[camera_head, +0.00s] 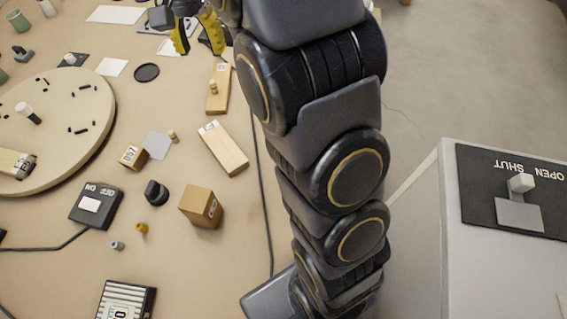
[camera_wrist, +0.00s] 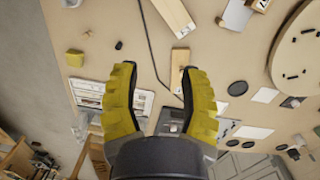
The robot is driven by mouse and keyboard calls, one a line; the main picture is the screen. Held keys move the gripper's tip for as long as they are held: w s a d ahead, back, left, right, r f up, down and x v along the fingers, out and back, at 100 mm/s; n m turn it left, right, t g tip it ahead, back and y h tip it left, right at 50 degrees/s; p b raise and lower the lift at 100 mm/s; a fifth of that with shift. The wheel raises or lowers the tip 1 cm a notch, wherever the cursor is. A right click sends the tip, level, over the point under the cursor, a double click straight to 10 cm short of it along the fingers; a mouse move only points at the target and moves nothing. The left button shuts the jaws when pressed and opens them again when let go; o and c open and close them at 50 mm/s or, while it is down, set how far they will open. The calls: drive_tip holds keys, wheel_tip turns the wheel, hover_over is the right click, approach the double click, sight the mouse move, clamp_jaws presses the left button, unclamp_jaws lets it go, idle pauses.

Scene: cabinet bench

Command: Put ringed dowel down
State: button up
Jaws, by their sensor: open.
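A small tan dowel (camera_head: 213,87) stands upright on a flat wooden block (camera_head: 219,102); I cannot make out a ring on it. A second small wooden peg (camera_head: 172,135) stands farther down the table by a grey card, so I cannot tell for sure which is the ringed dowel. My gripper (camera_head: 197,38), with yellow fingers, is open and empty above the table, beyond the block. In the wrist view the fingers (camera_wrist: 160,70) are spread wide, and the wooden block (camera_wrist: 180,57) shows near the right fingertip, apart from it.
A round board (camera_head: 95,135) with dark pegs lies at left. A longer wooden block (camera_head: 224,148), a brown box (camera_head: 201,206), a dark knob (camera_head: 156,193) and a switch box (camera_head: 96,204) stand nearby. A black disc (camera_head: 146,72) lies left of the block. A cabinet (camera_head: 420,225) is at right.

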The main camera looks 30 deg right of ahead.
drive_tip(key=s+a+f+n, duration=0.1)
drive_tip(key=s+n, duration=0.6)
drive_tip(key=s, duration=2.2)
drive_tip(key=shift+a+n+g, duration=0.3)
drive_tip(key=shift+a+n, duration=0.1)
drive_tip(key=shift+a, duration=0.15)
